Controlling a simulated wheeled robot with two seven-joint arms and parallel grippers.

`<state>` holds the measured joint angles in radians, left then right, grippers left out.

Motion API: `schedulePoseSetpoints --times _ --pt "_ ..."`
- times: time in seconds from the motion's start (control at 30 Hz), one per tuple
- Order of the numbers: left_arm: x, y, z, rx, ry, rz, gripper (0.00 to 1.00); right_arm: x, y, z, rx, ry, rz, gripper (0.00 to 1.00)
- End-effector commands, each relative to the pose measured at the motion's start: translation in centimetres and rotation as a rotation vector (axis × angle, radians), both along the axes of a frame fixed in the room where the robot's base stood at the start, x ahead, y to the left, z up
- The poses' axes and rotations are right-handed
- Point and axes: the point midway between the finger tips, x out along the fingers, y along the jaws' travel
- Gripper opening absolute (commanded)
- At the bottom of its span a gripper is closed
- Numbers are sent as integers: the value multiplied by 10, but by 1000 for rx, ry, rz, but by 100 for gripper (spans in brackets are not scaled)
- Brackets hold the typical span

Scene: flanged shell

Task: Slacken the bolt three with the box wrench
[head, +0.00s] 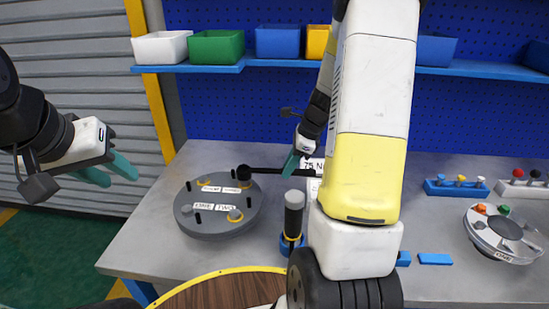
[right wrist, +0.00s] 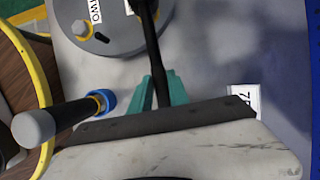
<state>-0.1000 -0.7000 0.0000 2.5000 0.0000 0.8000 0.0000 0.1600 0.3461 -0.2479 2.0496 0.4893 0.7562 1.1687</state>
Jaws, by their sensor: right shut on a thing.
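The flanged shell (head: 222,218) is a grey round disc on the table, with several bolts, black studs and white labels, two reading ONE and TWO. The black box wrench (head: 268,171) lies level, its ring end at the shell's far right bolt; whether it is seated around that bolt I cannot tell. My right gripper (head: 291,164) is shut on the wrench handle; in the right wrist view its green fingers (right wrist: 162,92) close around the dark shaft (right wrist: 152,50). My left gripper (head: 112,172) is open and empty, left of the table and apart from the shell.
A round wooden top with a yellow rim (head: 220,272) is in front. A second round part (head: 500,235) and bolt racks (head: 456,188) are at the right. Bins (head: 216,47) line the shelf.

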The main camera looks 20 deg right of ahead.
Motion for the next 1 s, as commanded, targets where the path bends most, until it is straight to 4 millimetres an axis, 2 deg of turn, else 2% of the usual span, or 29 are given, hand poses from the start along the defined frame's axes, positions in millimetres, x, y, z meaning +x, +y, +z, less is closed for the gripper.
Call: schedulePoseSetpoints --times 0.47,1.0 --pt "0 0 0 0 0 0 36 0 0 -1 0 0 0 0" --pt "0 0 0 0 0 0 36 0 0 -14 1 1 -1 0"
